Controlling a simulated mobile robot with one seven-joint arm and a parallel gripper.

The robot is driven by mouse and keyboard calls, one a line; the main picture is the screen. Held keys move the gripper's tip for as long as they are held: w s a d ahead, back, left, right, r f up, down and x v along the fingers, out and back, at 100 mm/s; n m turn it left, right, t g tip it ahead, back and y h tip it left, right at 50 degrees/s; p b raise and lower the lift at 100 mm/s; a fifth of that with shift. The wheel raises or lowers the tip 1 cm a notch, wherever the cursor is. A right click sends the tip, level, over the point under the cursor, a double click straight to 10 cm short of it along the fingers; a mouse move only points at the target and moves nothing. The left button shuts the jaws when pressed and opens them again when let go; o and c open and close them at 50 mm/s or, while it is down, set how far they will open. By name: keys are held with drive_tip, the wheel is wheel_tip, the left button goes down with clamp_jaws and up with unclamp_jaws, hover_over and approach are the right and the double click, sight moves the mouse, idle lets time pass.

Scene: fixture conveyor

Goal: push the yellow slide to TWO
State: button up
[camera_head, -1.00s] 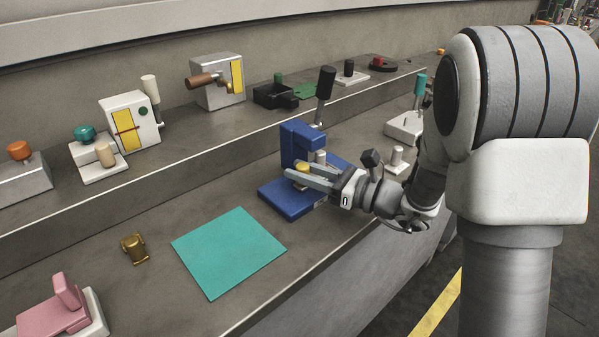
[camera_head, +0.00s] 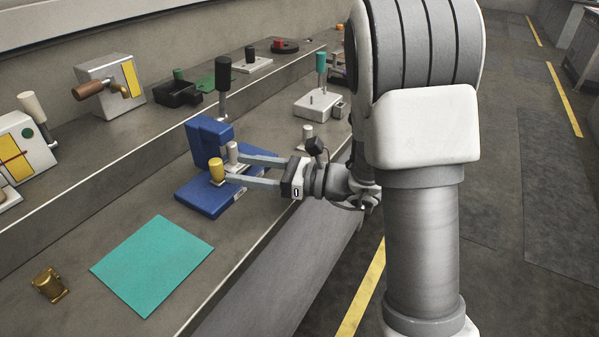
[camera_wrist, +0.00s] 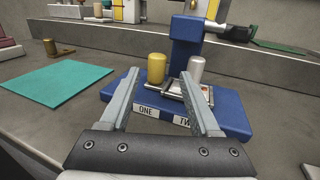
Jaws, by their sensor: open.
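The yellow slide knob (camera_head: 216,170) stands upright on the blue fixture (camera_head: 203,197). In the wrist view, the yellow knob (camera_wrist: 156,68) is at the left, above the label ONE (camera_wrist: 146,110). A silver knob (camera_wrist: 196,69) stands to its right, partly behind my right finger. The label TWO (camera_wrist: 184,121) is partly hidden by that finger. My gripper (camera_head: 232,167) is open and level, with its fingertips close to the knobs. In the wrist view, the yellow knob shows between the fingertips (camera_wrist: 160,73); I cannot tell whether either finger touches it.
A teal mat (camera_head: 152,262) and a brass piece (camera_head: 49,284) lie left of the fixture. A black-handled lever (camera_head: 223,75) stands behind it. A grey box with a teal knob (camera_head: 308,104) is farther back. The aisle at right is clear.

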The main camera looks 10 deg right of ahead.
drive_tip(key=p+v, duration=0.1)
drive_tip(key=v, duration=1)
drive_tip(key=shift+d, duration=0.25)
drive_tip(key=s+a+r+n+g+h, duration=0.25)
drive_tip(key=s+a+n+g, duration=0.4)
drive_tip(key=s+n, duration=0.35)
drive_tip(key=s+d+n+h, duration=0.5)
drive_tip(key=s+n+h, duration=0.3)
drive_tip(key=h, duration=0.2)
drive_tip(key=d+r+n+t+h+p, duration=0.2)
drive_tip(key=r+p, duration=0.8)
drive_tip(key=r, duration=0.1)
drive_tip(key=d+r+n+t+h+p, duration=0.2)
drive_tip(key=d+r+p, duration=0.1)
drive_tip(key=r+p, duration=0.7)
wheel_tip(320, 180, up, 2)
drive_tip(key=shift+w+r+n+t, duration=0.1)
drive_tip(key=shift+w+n+t, duration=0.25)
drive_tip(key=shift+w+n, duration=0.05)
